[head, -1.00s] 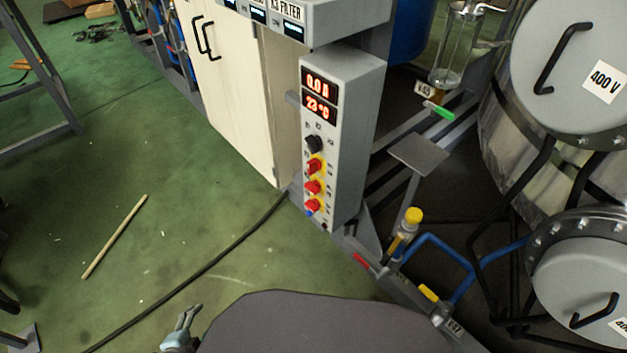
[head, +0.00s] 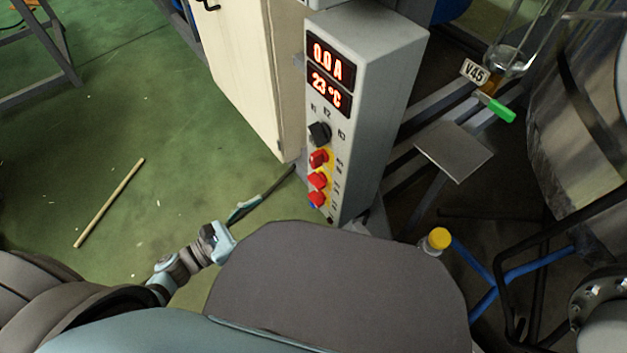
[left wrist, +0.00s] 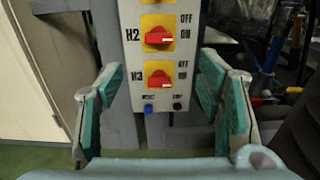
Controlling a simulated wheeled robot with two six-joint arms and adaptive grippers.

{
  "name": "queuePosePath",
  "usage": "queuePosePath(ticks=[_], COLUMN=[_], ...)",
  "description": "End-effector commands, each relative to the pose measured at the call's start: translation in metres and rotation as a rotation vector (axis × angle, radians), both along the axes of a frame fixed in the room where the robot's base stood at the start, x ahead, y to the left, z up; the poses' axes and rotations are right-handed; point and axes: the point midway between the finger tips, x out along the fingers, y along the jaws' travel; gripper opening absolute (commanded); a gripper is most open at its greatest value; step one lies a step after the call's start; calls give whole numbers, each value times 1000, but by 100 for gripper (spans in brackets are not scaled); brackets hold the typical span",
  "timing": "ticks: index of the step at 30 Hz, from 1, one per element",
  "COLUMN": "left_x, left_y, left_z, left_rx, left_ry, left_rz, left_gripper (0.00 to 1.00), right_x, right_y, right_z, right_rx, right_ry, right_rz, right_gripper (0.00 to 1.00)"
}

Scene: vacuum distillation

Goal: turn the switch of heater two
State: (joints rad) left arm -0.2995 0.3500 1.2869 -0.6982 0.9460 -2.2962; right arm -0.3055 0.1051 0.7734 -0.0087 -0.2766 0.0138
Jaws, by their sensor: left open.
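The heater two switch is a red rotary knob on a yellow plate marked H2, with OFF and ON beside it. It shows in the left wrist view (left wrist: 158,37) near the top, and in the head view as the middle red knob (head: 317,180) on the grey control box (head: 375,110). My left gripper (head: 243,210) is open and empty, in front of the box and low to its left in the head view. In the left wrist view its fingers (left wrist: 161,75) stand apart on either side of the panel, around the height of the H3 knob (left wrist: 158,78) below H2. My right gripper is out of view.
A black selector (head: 319,133) and the top red knob (head: 318,158) sit above H2. A cream cabinet (head: 240,75) stands left of the box. Pipes and a valve tagged V45 (head: 474,71) are to the right.

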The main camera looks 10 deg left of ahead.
Motion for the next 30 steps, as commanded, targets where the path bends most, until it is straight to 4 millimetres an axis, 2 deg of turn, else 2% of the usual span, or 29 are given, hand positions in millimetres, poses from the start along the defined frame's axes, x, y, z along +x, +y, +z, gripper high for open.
queuePosePath(ticks=[5,12,15,19,26,30], left_x=[30,83,98,107,108,108], left_y=[-24,-68,-80,-88,-89,-90], left_z=[1,0,0,0,0,0], left_rx=[-5,-6,-5,-4,-3,-3], left_ry=[-3,1,2,3,4,4], left_rz=[2,1,1,0,-1,-1], left_gripper=[60,60,60,60,60,39], right_x=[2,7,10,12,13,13], right_y=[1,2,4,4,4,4], right_z=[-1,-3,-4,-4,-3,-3], right_rx=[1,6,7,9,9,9], right_ry=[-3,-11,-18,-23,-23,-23], right_rz=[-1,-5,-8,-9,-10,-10], right_gripper=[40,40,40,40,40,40])
